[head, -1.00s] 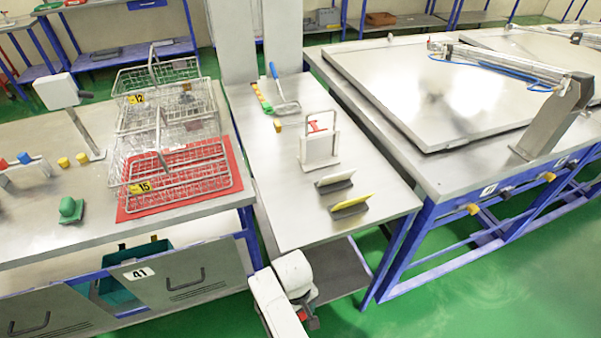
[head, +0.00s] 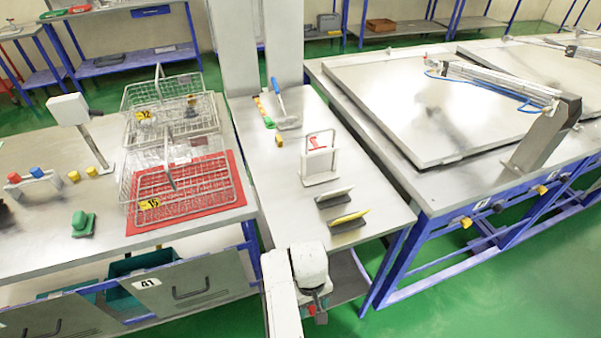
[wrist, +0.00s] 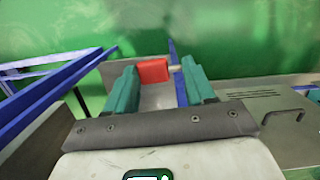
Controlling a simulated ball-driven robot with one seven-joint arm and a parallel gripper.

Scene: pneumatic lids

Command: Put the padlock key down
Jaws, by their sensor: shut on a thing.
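The padlock key shows in the wrist view as a red block (wrist: 152,71) with a short pale metal end pointing right. It lies between the two teal fingers of my gripper (wrist: 160,82), which is shut on it. In the head view my gripper (head: 318,302) hangs at the front edge of the narrow metal table (head: 285,205), lower centre. A small bit of red shows there at its tip. The fingers are too small to make out in that view. In the wrist view, green floor and blue frame bars lie beyond the key.
On the narrow table stand a white holder with a red piece (head: 319,160), two small angled plates (head: 347,220), a yellow block (head: 279,140) and a blue-handled tool (head: 285,108). Wire baskets (head: 185,187) on a red mat stand left. A large lidded bench (head: 420,110) stands right. The table's front right is bare.

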